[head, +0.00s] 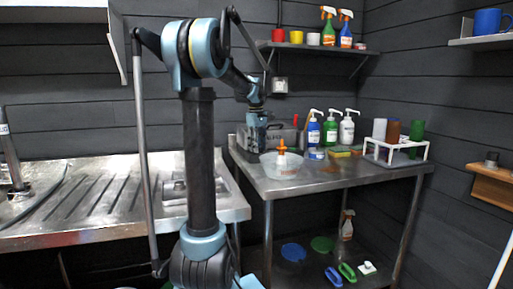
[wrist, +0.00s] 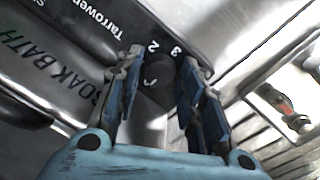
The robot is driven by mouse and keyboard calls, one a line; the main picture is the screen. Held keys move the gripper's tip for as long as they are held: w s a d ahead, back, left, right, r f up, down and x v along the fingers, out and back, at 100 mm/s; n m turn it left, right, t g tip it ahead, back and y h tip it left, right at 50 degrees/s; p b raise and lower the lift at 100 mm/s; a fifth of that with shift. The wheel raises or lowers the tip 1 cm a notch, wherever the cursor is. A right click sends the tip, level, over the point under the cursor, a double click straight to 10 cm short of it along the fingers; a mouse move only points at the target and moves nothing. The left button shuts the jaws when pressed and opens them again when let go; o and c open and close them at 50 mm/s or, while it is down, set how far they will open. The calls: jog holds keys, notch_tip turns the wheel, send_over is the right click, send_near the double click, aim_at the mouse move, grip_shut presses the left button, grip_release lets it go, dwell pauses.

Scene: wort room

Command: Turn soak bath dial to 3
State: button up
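The soak bath dial (wrist: 161,73) is a small dark round knob in the wrist view, with the printed numbers 2 and 3 just beyond it. A white mark (wrist: 149,84) shows at its near left; I cannot tell surely which number it points to. My gripper (wrist: 162,66) is open, one finger on each side of the dial; contact is not clear. In the head view my gripper (head: 257,121) is low in front of the grey bath (head: 286,138) on the steel table, and the dial is hidden.
A clear bowl (head: 281,165) with an orange-topped item stands just in front of the bath. Pump bottles (head: 330,131) and a white rack (head: 396,150) with cups stand to the right. A shelf (head: 318,48) hangs above. The sink drainboard (head: 100,196) is at left.

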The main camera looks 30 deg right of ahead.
jog(key=shift+c, duration=0.3)
jog(key=c, duration=0.7)
jog(key=shift+m, duration=0.3)
jog(key=m, duration=0.4)
jog(key=shift+m, duration=0.3)
jog(key=m, duration=0.5)
jog(key=shift+w+g, duration=0.1)
jog(key=shift+g, duration=0.3)
jog(key=shift+m, duration=0.4)
